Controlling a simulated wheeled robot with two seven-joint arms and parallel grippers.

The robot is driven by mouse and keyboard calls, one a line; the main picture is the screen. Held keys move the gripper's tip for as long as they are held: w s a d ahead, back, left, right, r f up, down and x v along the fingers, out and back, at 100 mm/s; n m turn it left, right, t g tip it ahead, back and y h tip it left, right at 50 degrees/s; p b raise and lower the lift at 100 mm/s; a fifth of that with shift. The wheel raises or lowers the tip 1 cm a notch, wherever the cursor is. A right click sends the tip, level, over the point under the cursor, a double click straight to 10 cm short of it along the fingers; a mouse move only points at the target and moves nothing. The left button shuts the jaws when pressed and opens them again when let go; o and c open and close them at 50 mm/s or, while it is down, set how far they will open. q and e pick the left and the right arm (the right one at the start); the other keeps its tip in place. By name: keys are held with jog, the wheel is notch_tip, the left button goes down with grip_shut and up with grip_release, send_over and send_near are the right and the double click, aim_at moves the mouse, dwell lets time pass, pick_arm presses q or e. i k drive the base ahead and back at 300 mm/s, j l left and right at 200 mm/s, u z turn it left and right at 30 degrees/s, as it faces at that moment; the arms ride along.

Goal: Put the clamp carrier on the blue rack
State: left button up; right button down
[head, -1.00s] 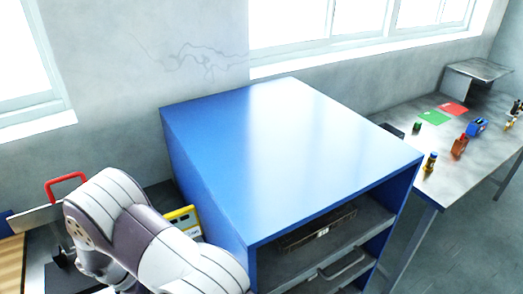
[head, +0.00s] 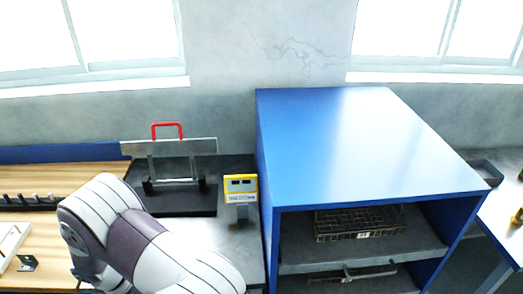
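The blue rack (head: 360,140) stands right of centre in the head view, with a bare, shiny top and open shelves in front. A grey metal plate with a red handle (head: 168,147), which looks like the clamp carrier, stands upright on a black base (head: 190,199) left of the rack. My white and grey arm fills the lower left, in front of the bench. Neither of my grippers is in view.
A wire basket (head: 358,222) sits on the rack's upper shelf (head: 410,245). A yellow-framed display (head: 241,188) stands between the plate and the rack. A wooden bench (head: 60,180) with small dark parts is at left. Another table (head: 508,222) is at right.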

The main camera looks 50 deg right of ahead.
aim_at(378, 158)
jog(key=k+l+u, duration=0.1)
jog(key=k+u, duration=0.25)
jog(key=u, duration=0.15)
jog(key=k+u, duration=0.3)
jog(key=u, duration=0.2)
jog(key=k+z, duration=0.7)
jog(key=z, duration=0.65)
jog(key=k+z, duration=0.15)
jog(key=z, duration=0.25)
jog(key=k+z, duration=0.1)
jog(key=z, duration=0.25)
